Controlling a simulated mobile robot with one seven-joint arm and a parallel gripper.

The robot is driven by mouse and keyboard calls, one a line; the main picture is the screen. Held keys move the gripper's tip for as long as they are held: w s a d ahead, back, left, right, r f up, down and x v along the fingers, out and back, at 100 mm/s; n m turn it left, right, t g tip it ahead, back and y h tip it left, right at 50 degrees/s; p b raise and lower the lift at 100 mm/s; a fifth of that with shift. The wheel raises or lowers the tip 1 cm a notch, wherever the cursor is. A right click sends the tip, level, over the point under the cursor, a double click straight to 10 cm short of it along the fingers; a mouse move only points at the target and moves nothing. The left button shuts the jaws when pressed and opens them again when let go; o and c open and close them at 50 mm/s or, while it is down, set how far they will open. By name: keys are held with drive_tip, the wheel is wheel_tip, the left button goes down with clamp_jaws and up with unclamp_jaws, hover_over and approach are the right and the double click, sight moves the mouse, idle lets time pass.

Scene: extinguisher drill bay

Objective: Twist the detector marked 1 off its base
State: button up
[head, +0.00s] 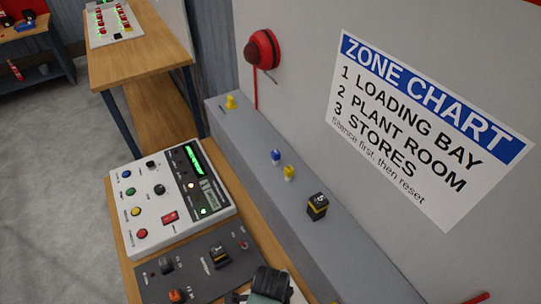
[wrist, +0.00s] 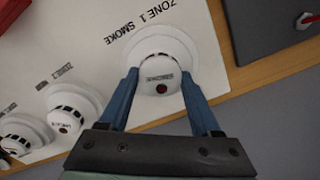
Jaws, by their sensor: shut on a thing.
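The detector marked 1 (wrist: 160,88) is a round white smoke detector with dark slots and a small red light. It sits on its round white base (wrist: 168,43) on a white board (wrist: 160,14) lettered "ZONE 1 SMOKE". My gripper (wrist: 159,73) has its two blue fingers on either side of this detector, shut on it. The detector appears seated on its base. In the head view my gripper's dark body (head: 268,284) shows at the bottom edge, and the detectors are out of sight.
Two more white detectors (wrist: 70,112) (wrist: 22,137) are to the left in the wrist view. A dark grey box (wrist: 270,25) is at upper right. In the head view, a white control panel (head: 150,200) and a ledge (head: 255,148) with small items lie beyond my gripper.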

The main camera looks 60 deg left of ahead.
idle(0.4)
drive_tip(key=shift+n+p, duration=0.4)
drive_tip(key=shift+n, duration=0.7)
drive_tip(key=shift+n+p, duration=0.35)
drive_tip(key=shift+n, duration=0.55)
drive_tip(key=shift+r, duration=0.15)
drive_tip(key=shift+r+p, duration=2.85)
drive_tip(key=shift+p, duration=0.15)
